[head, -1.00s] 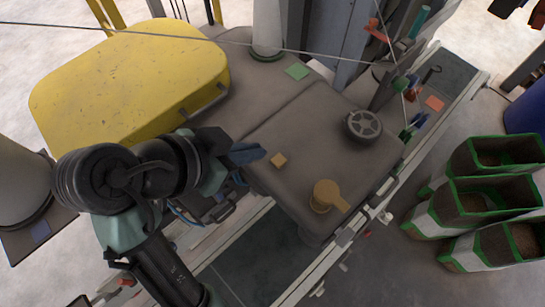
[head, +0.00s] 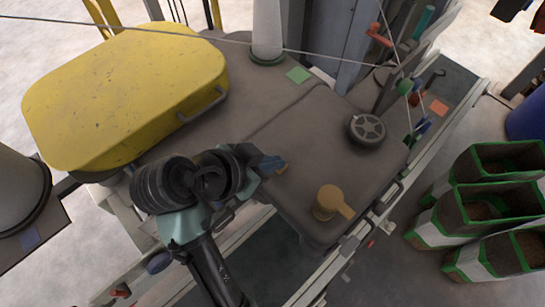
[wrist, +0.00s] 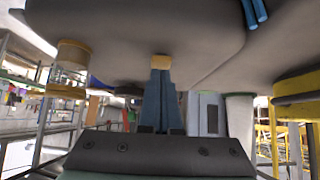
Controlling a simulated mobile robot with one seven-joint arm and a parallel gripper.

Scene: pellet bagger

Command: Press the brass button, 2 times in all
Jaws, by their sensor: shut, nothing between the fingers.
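A grey handwheel (head: 366,129) and a yellow cover (head: 120,90) are further back. Open green-rimmed bags (head: 490,205) stand at the right.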

